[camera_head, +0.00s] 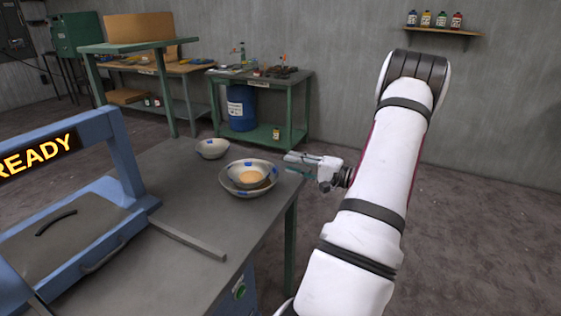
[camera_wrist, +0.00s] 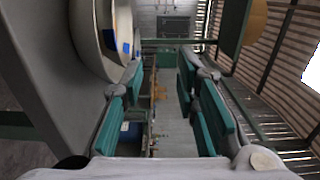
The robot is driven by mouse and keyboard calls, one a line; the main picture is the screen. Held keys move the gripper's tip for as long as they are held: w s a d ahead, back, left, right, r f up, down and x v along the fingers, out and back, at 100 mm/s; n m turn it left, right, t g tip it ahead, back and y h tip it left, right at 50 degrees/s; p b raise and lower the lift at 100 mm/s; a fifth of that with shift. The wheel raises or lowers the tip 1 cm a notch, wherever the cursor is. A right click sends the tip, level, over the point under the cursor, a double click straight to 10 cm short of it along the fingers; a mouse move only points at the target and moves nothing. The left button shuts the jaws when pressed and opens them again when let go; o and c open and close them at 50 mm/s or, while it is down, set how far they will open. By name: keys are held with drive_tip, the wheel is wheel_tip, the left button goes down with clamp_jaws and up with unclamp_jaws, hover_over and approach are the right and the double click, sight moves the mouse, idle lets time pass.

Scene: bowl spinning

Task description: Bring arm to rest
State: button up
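Another bowl (camera_head: 212,149) stands apart behind and left. A bowl's rim also shows at upper left in the wrist view (camera_wrist: 108,35), close beside the left finger; contact cannot be told.
A blue machine frame with a READY display (camera_head: 122,150) stands on the left of the grey table (camera_head: 190,205). A flat bar (camera_head: 188,239) lies on it. Green workbenches (camera_head: 295,100) stand behind. The floor right of my arm is clear.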

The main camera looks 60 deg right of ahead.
drive_tip(key=shift+s, duration=0.85)
drive_tip(key=w+a+r+n+g+y+p, duration=0.1)
drive_tip(key=w+a+r+n+g+y, duration=0.3)
drive_tip(key=a, duration=0.7)
drive_tip(key=w+a+r+n+g+y+p, duration=0.2)
drive_tip(key=w+a+r+n+g+y, duration=0.25)
drive_tip(key=a, duration=0.65)
drive_tip(key=s+a+r+n+g+h+p, duration=0.1)
drive_tip(key=s+a+r+g, duration=0.2)
drive_tip(key=a, duration=0.5)
drive_tip(key=a+r+n+g+h+p, duration=0.1)
drive_tip(key=a+r+g, duration=0.25)
drive_tip(key=a, duration=0.35)
drive_tip(key=s+a+r+n+h+p, duration=0.1)
drive_tip(key=s+a+r+n+h, duration=0.1)
drive_tip(key=s, duration=0.3)
drive_tip(key=s+a+r+n+h+p, duration=0.1)
drive_tip(key=s+a+r+n+h, duration=0.1)
drive_tip(key=s, duration=0.4)
drive_tip(key=s+a+r+n+t+h+p, duration=0.1)
drive_tip(key=s+a+r+n+h+p, duration=0.1)
drive_tip(key=s+a+r+h, duration=0.1)
drive_tip(key=s+a+r, duration=0.1)
drive_tip(key=s+a, duration=0.1)
drive_tip(key=a, duration=0.1)
drive_tip(key=shift+s+n+h, duration=0.35)
drive_tip(key=shift+r, duration=0.1)
